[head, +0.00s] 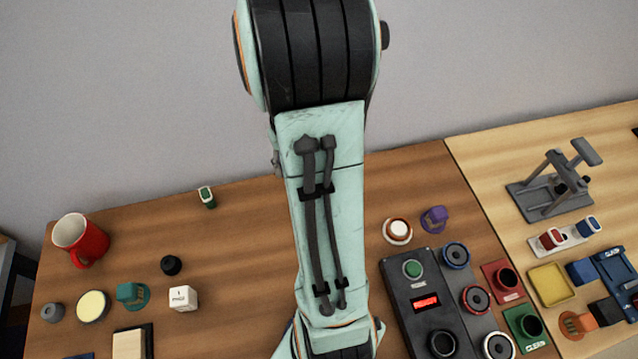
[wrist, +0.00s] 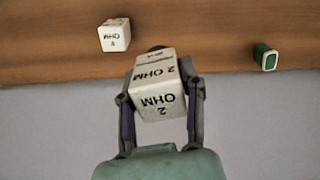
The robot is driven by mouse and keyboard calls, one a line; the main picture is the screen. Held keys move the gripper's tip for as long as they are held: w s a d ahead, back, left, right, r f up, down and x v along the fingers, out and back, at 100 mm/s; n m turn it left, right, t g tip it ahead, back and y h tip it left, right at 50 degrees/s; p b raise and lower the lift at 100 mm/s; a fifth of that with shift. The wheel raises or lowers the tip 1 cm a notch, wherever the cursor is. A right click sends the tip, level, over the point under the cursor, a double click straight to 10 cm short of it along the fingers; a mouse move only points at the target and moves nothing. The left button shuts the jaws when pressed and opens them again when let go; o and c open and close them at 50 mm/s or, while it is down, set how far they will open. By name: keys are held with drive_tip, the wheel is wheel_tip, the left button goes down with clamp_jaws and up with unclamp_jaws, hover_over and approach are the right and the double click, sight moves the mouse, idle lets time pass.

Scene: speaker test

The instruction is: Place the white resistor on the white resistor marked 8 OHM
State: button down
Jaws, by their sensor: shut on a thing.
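In the wrist view, my gripper (wrist: 160,104) is shut on a white resistor block (wrist: 158,70) marked 2 OHM, with one finger on each side of it. The other white resistor block (wrist: 114,36) is on the wooden table at the upper left of that view, apart from the held one. Its label reads OHM upside down, with a small figure that I cannot read surely. It also shows in the head view (head: 183,298), left of my arm. In the head view my gripper and the held block are hidden.
Near the table block are a black knob (head: 171,265), a teal part (head: 131,294) and a pale round disc (head: 93,306). A red mug (head: 80,240) stands far left. A small green part (head: 207,197) stands behind. A dark control panel (head: 415,289) lies right of my arm.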

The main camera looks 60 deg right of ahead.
drive_tip(key=s+d+r+m, duration=0.2)
drive_tip(key=s+d, duration=0.2)
drive_tip(key=s, duration=0.1)
drive_tip(key=f, duration=0.7)
drive_tip(key=shift+d+f, duration=0.1)
drive_tip(key=shift+d, duration=0.15)
drive_tip(key=shift+f, duration=0.15)
drive_tip(key=c, duration=0.7)
unclamp_jaws()
drive_tip(key=shift+o, duration=0.2)
